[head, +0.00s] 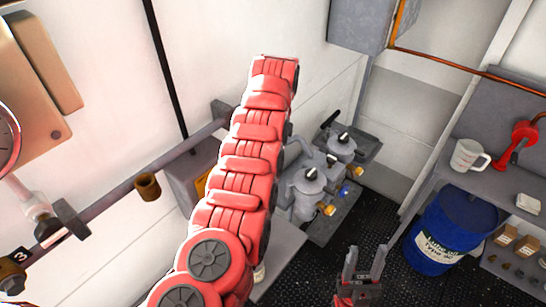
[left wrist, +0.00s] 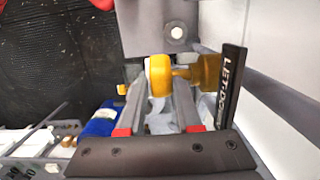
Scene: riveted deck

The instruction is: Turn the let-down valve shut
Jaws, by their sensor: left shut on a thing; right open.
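In the left wrist view, the let-down valve shows as a yellow, brass-like handle and stem (left wrist: 206,72) in front of a grey block. A dark plate (left wrist: 234,88) beside it carries partly readable lettering starting "LET-DO". My left gripper (left wrist: 160,92) is shut on the yellow handle, with its grey fingers on either side. In the head view, my red arm hides the left gripper, and I cannot make out the valve there. My right gripper (head: 365,262) is open and empty, low over the dark deck, apart from everything.
Grey filter-like housings (head: 308,190) stand beyond my red arm. A blue drum (head: 440,235) stands at the right, under a shelf with a white jug (head: 468,155) and a red hand-cranked device (head: 520,142). A pipe (head: 115,195) runs along the left wall. Dark deck between is clear.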

